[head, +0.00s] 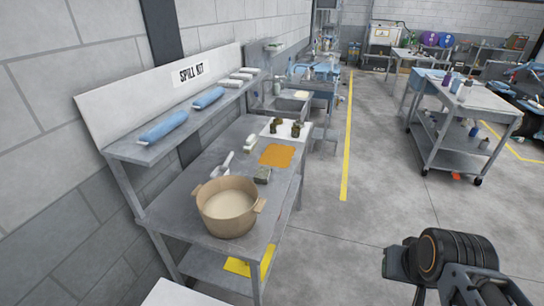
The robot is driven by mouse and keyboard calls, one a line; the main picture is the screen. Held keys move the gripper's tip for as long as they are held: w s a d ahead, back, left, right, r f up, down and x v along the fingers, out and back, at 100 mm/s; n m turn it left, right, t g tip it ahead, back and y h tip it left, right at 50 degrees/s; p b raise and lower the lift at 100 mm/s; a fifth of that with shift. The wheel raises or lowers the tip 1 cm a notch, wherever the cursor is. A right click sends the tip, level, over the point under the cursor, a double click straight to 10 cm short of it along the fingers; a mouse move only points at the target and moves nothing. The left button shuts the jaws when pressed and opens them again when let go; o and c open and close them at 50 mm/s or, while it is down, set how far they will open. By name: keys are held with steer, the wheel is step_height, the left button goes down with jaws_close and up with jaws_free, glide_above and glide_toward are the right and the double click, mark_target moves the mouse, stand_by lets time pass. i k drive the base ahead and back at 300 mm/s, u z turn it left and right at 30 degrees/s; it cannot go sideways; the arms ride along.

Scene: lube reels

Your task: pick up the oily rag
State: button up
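No cloth in view is clearly oily. A flat orange cloth-like sheet (277,155) lies on the top of the grey metal bench (185,205). A small dark grey block-like item (262,176) lies in front of it. Several small dark brownish items (277,122) sit on a white sheet (268,133) behind it. I cannot tell which of these is the oily rag. Part of my arm shows at the lower right, well apart from the bench. My gripper's fingertips are not in view.
A tan tub (229,205) stands at the bench's near end, with a scoop (222,166) behind it. Blue rolls (163,128) lie on the raised shelf under a "SPILL KIT" sign (191,72). A wheeled cart (465,100) stands at right. The floor between is clear.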

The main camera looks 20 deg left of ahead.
mark_target(261, 176)
steer(key=i, duration=3.3)
steer(key=u, duration=3.9)
